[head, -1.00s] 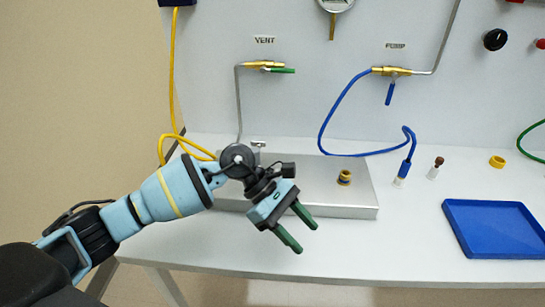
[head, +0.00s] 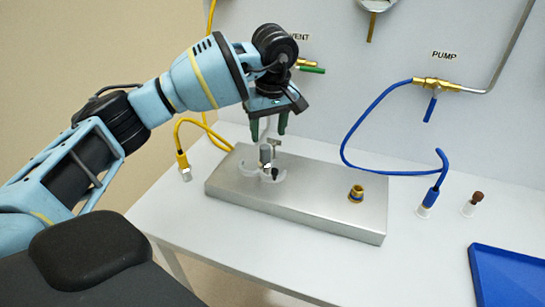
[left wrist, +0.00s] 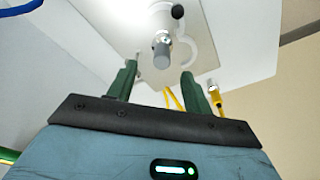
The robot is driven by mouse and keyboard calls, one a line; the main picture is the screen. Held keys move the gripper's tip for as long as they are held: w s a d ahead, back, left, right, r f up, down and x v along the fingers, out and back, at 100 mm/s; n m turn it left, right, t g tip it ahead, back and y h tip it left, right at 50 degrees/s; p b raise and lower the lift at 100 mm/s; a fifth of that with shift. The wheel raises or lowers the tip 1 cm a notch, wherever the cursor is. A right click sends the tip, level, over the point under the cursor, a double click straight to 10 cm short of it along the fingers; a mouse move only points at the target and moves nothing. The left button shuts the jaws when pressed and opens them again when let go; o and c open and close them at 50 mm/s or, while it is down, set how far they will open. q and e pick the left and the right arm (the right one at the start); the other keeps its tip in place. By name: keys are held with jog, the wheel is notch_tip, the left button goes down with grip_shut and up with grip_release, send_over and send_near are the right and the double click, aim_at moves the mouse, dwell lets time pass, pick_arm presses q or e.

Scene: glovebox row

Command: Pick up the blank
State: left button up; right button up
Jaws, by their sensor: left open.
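What looks like the blank, a grey upright stub (head: 265,154), stands in a pale round clamp seat (head: 249,168) on the left part of a metal block (head: 300,200). A black knob (head: 275,174) is beside it. The stub also shows in the left wrist view (left wrist: 161,52), beyond the fingertips and roughly midway between them. My left gripper (head: 268,132) is open with its green fingers pointing down, just above the stub. No contact shows, and nothing is between the fingers. My right gripper is not in view.
A brass fitting (head: 356,192) rises from the block's right part. A blue hose's end (head: 429,200) and a brown-topped plug (head: 474,201) stand in white holders. A blue tray (head: 508,280) is at right.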

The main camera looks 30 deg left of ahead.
aim_at(265, 147)
pick_arm(q)
jog(key=shift+s+a+f, duration=0.1)
jog(key=shift+a+f, duration=0.05)
jog(key=shift+f, duration=0.05)
notch_tip(265, 147, down, 2)
jog(key=shift+a+f, duration=0.1)
jog(key=shift+a, duration=0.05)
jog(key=shift+w+a+f+p, duration=0.1)
jog(key=shift+a+f, duration=0.05)
jog(key=shift+f, duration=0.7)
jog(key=shift+w+a+f+p, duration=0.1)
jog(key=shift+a+f, duration=0.05)
jog(key=shift+f, duration=0.7)
jog(key=shift+w+a+f+p, duration=0.1)
jog(key=shift+a+f, duration=0.05)
jog(key=shift+f, duration=0.7)
jog(key=shift+c, duration=0.2)
grip_shut()
jog(key=shift+r, duration=0.1)
